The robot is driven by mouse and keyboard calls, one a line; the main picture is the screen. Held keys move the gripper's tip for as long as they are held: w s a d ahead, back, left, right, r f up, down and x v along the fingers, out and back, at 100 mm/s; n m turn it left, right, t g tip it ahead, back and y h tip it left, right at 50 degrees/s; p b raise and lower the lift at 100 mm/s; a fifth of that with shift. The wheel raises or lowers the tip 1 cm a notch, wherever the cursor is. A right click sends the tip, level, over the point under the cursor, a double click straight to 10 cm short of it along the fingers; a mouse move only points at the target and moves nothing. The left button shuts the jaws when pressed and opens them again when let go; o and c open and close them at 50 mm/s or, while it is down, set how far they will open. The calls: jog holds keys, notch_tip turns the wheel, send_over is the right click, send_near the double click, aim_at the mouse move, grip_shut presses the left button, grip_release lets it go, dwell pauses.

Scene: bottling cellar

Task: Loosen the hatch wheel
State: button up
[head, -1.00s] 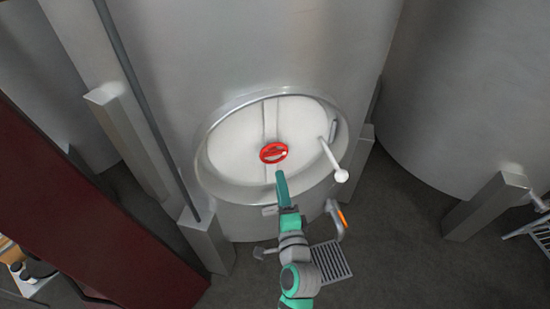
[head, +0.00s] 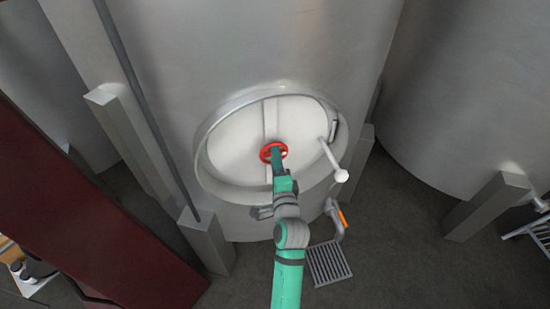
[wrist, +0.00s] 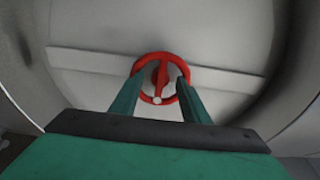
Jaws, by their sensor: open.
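The red hatch wheel (head: 268,149) sits at the middle of the pale oval hatch door (head: 240,140) on the steel tank. In the wrist view the wheel (wrist: 161,57) is a red ring with a spoke and a small pale knob at its lower rim. My gripper (wrist: 158,88) is open, its two green fingers on either side of the wheel's lower part. Whether the fingers touch the rim I cannot tell. In the head view my gripper (head: 277,152) overlaps the wheel and hides part of it.
A white-knobbed lever (head: 341,175) sticks out at the hatch's right side. A pipe with an orange handle (head: 343,217) and a floor grate (head: 328,263) lie below. Steel tank legs (head: 205,242) stand on both sides, and a dark red panel (head: 80,195) is at left.

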jog(key=c, duration=1.1)
jog(key=shift+o, duration=0.2)
jog(key=shift+n, duration=0.3)
jog(key=n+y, duration=0.1)
jog(key=n, duration=0.7)
jog(key=n+y, duration=0.1)
jog(key=n, duration=0.7)
jog(key=n+y, duration=0.1)
jog(key=n, duration=0.8)
jog(key=shift+d+f, duration=0.15)
jog(key=shift+d, duration=0.05)
